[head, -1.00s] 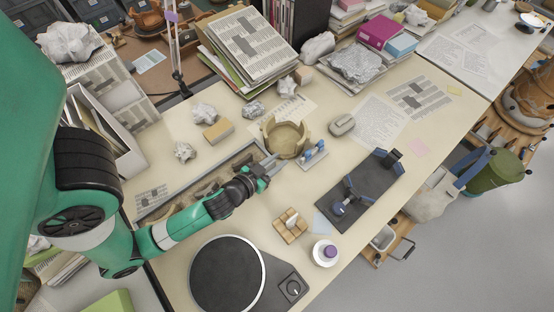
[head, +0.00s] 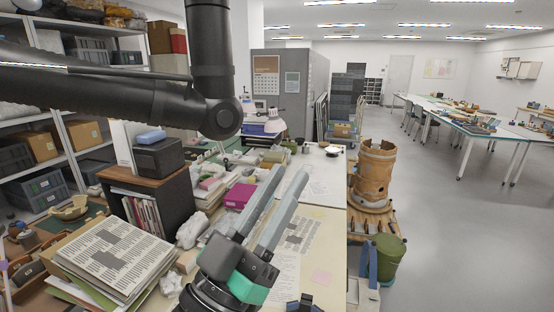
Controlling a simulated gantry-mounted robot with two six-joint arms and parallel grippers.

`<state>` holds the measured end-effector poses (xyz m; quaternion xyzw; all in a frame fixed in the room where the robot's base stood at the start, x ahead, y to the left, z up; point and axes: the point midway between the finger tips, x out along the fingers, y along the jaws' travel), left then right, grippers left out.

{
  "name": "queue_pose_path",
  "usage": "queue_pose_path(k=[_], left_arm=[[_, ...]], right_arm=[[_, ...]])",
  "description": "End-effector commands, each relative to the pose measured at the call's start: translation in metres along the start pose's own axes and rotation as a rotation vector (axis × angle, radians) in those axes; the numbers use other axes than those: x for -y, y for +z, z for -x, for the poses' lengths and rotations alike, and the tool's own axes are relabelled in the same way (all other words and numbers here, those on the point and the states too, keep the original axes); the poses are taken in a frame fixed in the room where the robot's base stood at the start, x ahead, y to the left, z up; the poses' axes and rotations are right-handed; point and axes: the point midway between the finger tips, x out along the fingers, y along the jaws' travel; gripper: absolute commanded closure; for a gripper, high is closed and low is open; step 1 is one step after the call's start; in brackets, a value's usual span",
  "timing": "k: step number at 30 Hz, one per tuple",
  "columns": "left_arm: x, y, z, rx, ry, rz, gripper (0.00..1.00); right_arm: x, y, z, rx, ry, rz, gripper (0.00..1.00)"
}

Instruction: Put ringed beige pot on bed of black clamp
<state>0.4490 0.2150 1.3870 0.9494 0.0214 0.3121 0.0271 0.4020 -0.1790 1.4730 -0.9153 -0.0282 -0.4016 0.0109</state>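My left gripper (head: 288,174) rises from the bottom middle of the head view. Its two long grey fingers are apart, with nothing between them, and point up and away over the table. The ringed beige pot does not show in the current view. A small dark blue-black piece (head: 301,303) at the bottom edge looks like the top of the black clamp; the rest of the clamp and its bed are out of view. My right gripper is not in view.
A stack of printed papers (head: 110,258) lies at lower left, beside a shelf box of binders (head: 148,205). A tall orange-brown vessel (head: 374,172) and a green bucket (head: 387,258) stand beyond the table's right edge.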

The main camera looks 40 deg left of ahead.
Motion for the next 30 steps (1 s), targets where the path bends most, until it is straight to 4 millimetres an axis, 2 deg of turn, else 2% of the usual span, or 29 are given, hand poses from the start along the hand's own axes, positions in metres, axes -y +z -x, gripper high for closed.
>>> queue_pose_path(k=[1, 3, 6, 18, 20, 22, 23, 24, 26, 27, 29, 30], left_arm=[[-0.015, -0.036, -0.007, -0.073, 0.039, 0.007, 0.69], [-0.029, -0.07, -0.011, -0.14, 0.079, 0.008, 0.69], [-0.039, -0.093, -0.011, -0.185, 0.107, 0.007, 0.69], [-0.04, -0.096, -0.012, -0.19, 0.109, 0.003, 0.7], [-0.04, -0.09, -0.015, -0.172, 0.107, -0.016, 0.7], [-0.041, -0.064, -0.028, -0.101, 0.108, -0.033, 0.7], [-0.042, -0.045, -0.036, -0.051, 0.109, -0.042, 0.7], [-0.042, -0.01, -0.045, 0.038, 0.109, -0.054, 0.7], [-0.03, 0.047, -0.064, 0.211, 0.093, -0.087, 0.7], [-0.016, 0.091, -0.07, 0.345, 0.075, -0.111, 0.7], [0.018, 0.159, -0.062, 0.563, 0.033, -0.143, 0.7], [0.043, 0.202, -0.045, 0.71, 0.001, -0.158, 0.7]], right_arm=[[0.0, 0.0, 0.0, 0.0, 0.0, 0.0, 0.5], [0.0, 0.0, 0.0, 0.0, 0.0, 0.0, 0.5], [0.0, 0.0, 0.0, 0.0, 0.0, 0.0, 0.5], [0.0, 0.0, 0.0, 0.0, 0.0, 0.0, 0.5], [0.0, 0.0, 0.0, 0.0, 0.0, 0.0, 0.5], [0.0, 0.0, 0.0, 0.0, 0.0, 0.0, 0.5], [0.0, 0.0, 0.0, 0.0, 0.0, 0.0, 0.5], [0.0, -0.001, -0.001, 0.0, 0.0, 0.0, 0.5], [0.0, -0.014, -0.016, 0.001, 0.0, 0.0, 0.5], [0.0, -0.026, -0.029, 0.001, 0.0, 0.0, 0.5], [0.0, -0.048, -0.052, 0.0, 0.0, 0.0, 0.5], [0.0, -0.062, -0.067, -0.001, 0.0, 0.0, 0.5]])
